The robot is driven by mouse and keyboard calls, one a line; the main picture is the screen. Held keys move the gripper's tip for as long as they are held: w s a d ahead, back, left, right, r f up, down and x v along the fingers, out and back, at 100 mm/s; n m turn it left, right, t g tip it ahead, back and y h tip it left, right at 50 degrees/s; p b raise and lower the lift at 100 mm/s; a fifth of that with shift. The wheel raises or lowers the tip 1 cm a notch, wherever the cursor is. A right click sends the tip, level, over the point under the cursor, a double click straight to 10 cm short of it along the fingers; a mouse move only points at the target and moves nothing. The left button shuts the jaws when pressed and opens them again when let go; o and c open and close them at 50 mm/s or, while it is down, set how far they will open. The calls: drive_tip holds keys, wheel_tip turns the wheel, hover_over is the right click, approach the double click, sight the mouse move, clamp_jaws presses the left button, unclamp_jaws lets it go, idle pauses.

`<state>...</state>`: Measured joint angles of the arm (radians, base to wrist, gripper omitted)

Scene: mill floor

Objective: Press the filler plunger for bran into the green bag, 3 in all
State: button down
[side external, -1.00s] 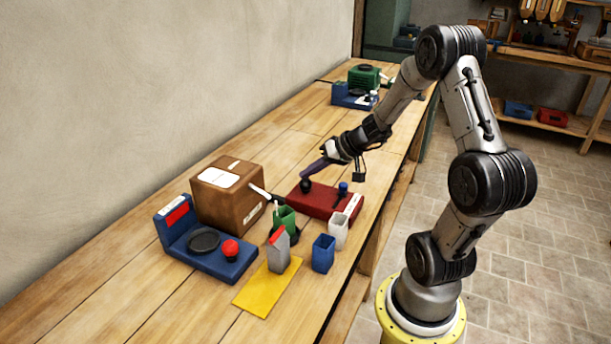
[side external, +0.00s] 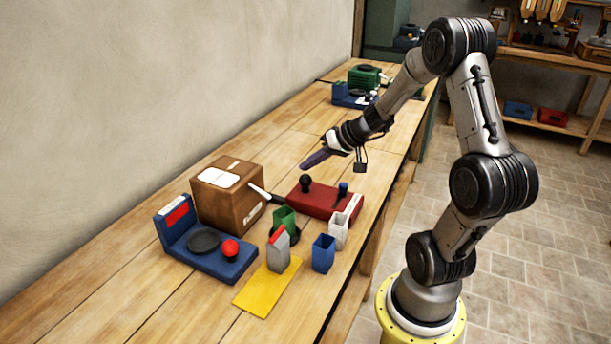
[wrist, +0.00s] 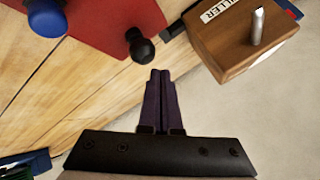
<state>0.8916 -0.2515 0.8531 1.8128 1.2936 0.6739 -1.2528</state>
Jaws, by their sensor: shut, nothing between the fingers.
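The red plunger base (side external: 322,203) carries a black-knobbed plunger (side external: 305,183) and a blue-knobbed plunger (side external: 343,188); I cannot read which is for bran. Both stand up. In the wrist view the black knob (wrist: 138,46) is ahead of the fingers and the blue knob (wrist: 47,18) is at the top left. The green bag (side external: 284,218) stands open on a dark round pad beside the brown filler box (side external: 217,203); its contents are hidden. My gripper (side external: 304,166) is shut and empty, raised above the black knob and apart from it.
A blue scale (side external: 205,262) with a red button stands at the left.

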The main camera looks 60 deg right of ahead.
sight(310, 178)
drive_tip(key=shift+r, duration=2.5)
idle(0.7)
wheel_tip(310, 178, up, 4)
drive_tip(key=shift+f, duration=0.1)
drive_tip(key=shift+f, duration=0.1)
drive_tip(key=shift+f, duration=4.3)
drive_tip(key=shift+f, duration=0.25)
drive_tip(key=shift+f, duration=0.15)
